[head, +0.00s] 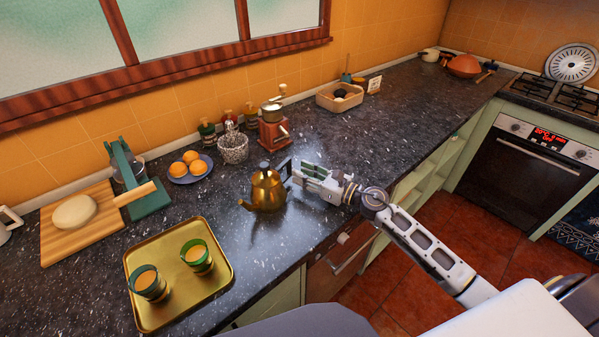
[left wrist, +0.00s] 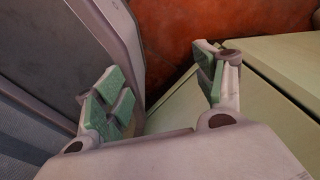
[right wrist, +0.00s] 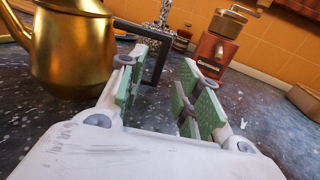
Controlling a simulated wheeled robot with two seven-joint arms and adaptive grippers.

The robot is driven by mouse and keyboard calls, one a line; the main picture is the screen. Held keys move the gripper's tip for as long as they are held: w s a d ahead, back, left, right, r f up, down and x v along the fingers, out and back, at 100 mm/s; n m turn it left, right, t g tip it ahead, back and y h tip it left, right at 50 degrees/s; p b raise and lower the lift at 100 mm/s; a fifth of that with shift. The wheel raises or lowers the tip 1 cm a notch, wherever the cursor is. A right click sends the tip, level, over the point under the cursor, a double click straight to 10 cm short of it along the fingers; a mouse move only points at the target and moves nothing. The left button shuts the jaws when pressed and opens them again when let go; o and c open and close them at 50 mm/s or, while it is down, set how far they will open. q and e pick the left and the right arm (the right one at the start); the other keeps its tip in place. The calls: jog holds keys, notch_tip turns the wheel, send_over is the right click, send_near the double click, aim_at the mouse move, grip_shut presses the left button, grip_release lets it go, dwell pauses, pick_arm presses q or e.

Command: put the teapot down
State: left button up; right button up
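The brass teapot (head: 265,193) stands upright on the dark speckled counter, its spout to the left and its black handle to the right. My right gripper (head: 304,178) is just right of the teapot, near the handle. In the right wrist view the teapot (right wrist: 72,50) is at the left, and the handle (right wrist: 155,65) shows behind the left finger. The fingers of my right gripper (right wrist: 160,88) are apart with nothing clasped between them. My left gripper (left wrist: 160,95) is open and empty in the left wrist view, low by a green cabinet; the head view does not show it.
A gold tray (head: 170,315) with two green-banded glasses lies front left of the teapot. A blue plate of oranges (head: 189,168), a wire-like pot (head: 233,147) and a red coffee grinder (head: 273,128) stand behind.

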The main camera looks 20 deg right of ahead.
jog(key=shift+v, duration=1.45)
pick_arm(q)
jog(key=shift+r, duration=0.1)
pick_arm(e)
jog(key=shift+r, duration=0.1)
notch_tip(320, 180, up, 2)
jog(key=shift+r+p, duration=0.15)
jog(key=shift+p, duration=1.1)
pick_arm(q)
jog(key=s+d+r+p, duration=0.1)
jog(key=d+r+p, duration=0.4)
jog(key=r+p, duration=0.2)
notch_tip(320, 180, up, 2)
jog(key=shift+s+r, duration=0.2)
jog(key=shift+s, duration=0.1)
pick_arm(e)
notch_tip(320, 180, up, 7)
jog(key=shift+r, duration=0.2)
pick_arm(q)
jog(key=shift+a+r, duration=0.1)
pick_arm(e)
jog(key=shift+r, duration=0.1)
